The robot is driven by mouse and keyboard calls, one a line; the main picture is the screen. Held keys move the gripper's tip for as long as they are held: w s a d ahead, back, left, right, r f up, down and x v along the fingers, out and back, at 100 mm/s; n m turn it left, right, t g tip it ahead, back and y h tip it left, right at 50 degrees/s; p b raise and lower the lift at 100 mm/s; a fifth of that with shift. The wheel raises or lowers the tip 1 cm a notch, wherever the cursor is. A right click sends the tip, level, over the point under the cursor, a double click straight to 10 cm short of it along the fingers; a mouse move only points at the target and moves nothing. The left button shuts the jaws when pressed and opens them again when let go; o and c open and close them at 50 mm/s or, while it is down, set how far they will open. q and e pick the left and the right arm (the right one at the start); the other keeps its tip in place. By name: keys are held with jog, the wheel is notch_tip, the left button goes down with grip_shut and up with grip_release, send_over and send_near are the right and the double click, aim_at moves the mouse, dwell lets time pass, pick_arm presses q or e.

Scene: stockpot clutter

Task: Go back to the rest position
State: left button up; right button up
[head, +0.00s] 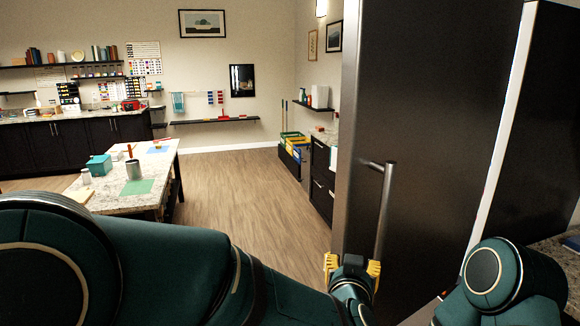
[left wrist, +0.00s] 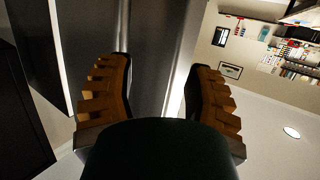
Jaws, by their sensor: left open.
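My left gripper (head: 352,266) is open, its yellow fingers spread in front of the lower left part of a steel door (head: 440,130). The upright bar handle (head: 384,210) of the door is just right of and above the fingers. In the left wrist view the left gripper (left wrist: 158,95) shows two wide-apart fingers with nothing held between them. The steel door (left wrist: 155,50) fills the gap behind the fingers. Whether a finger touches the door cannot be told. Part of my right arm shows at the lower right of the head view, but its gripper is out of view.
A stone-topped island table (head: 105,205) with a teal box (head: 99,166) and a green mat (head: 137,187) stands at left. The wooden floor (head: 235,195) in the middle is clear. Dark drawers (head: 320,180) stand left of the door, further back. A counter edge shows at far right.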

pick_arm(q)
jog(key=a+f+g, duration=0.2)
jog(key=a+f, duration=0.2)
jog(key=f, duration=0.3)
jog(key=a+f+n+g, duration=0.1)
jog(key=a+f+g, duration=0.1)
jog(key=a+f, duration=0.35)
jog(key=a+f+g, duration=0.1)
jog(key=a+f, duration=0.1)
jog(key=f, duration=0.7)
jog(key=s+a+f+n+g, duration=0.2)
jog(key=s+a+f+g, duration=0.2)
jog(key=s+f, duration=0.4)
jog(key=s+a+f+n+g, duration=0.1)
jog(key=s+a+f+g, duration=0.2)
jog(key=s+a+f, duration=0.4)
jog(key=shift+s+f+n+g, duration=0.4)
jog(key=shift+s+f, duration=0.3)
jog(key=shift+s, duration=0.35)
jog(key=shift+w+d, duration=0.1)
jog(key=shift+c, duration=0.5)
